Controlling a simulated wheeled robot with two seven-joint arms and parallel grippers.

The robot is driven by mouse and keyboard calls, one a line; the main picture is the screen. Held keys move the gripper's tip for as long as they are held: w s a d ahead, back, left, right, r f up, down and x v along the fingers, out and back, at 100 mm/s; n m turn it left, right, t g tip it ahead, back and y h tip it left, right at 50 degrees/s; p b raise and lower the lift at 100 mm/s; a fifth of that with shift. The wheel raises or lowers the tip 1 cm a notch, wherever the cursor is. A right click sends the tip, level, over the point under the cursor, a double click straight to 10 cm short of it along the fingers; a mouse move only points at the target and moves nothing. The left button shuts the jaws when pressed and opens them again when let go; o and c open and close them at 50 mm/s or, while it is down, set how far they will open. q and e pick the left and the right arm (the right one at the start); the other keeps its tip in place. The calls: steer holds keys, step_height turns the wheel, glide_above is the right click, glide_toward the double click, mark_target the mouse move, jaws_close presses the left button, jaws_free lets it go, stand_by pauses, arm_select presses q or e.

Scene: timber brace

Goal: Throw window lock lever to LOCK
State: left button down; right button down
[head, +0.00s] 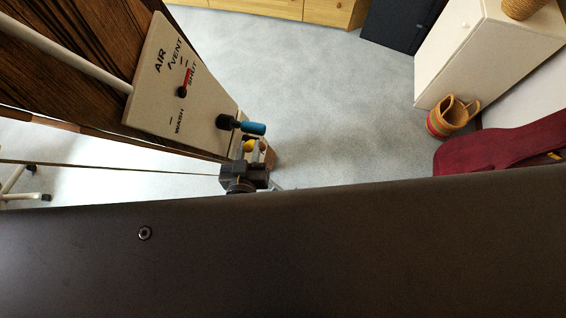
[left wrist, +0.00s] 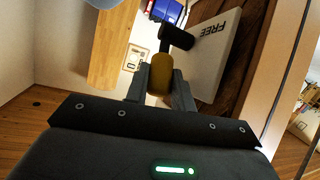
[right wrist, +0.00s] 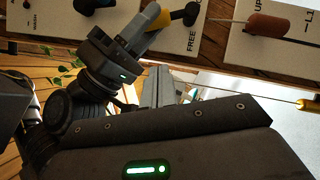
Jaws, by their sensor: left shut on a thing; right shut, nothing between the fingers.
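The lever has a yellow handle (left wrist: 162,72) on a black pivot (left wrist: 176,38), mounted on a white panel (left wrist: 215,60) marked FREE. No LOCK marking shows in any view. My left gripper (left wrist: 160,84) is shut on the yellow handle. In the head view the left gripper (head: 258,152) is at the panel's lower end, and the handle (head: 249,146) is small and partly hidden. The right wrist view shows the yellow handle (right wrist: 164,20) in the left gripper's fingers, next to FREE. My right gripper (right wrist: 160,75) is shut and empty, below the panel.
An AIR panel (head: 160,75) carries a red pointer and VENT, SHUT and WASH marks. A blue-handled lever (head: 252,128) sits close above the left gripper. A brown handle (right wrist: 268,25) on another panel is right of FREE. Open floor (head: 330,80) lies beyond.

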arm_select(q)
steer(key=shift+r, duration=0.1)
arm_select(e)
steer(key=w+a+r, duration=0.3)
steer(key=w, duration=0.3)
steer(key=shift+a+r, duration=0.15)
steer(key=shift+r, duration=0.25)
steer(key=shift+w, duration=0.1)
arm_select(q)
steer(key=shift+d, duration=0.1)
arm_select(e)
steer(key=shift+w+r, duration=0.6)
steer(key=shift+r, duration=0.05)
arm_select(q)
steer(key=c, duration=1.5)
jaws_free()
steer(key=shift+o, duration=0.2)
steer(key=shift+s, duration=0.1)
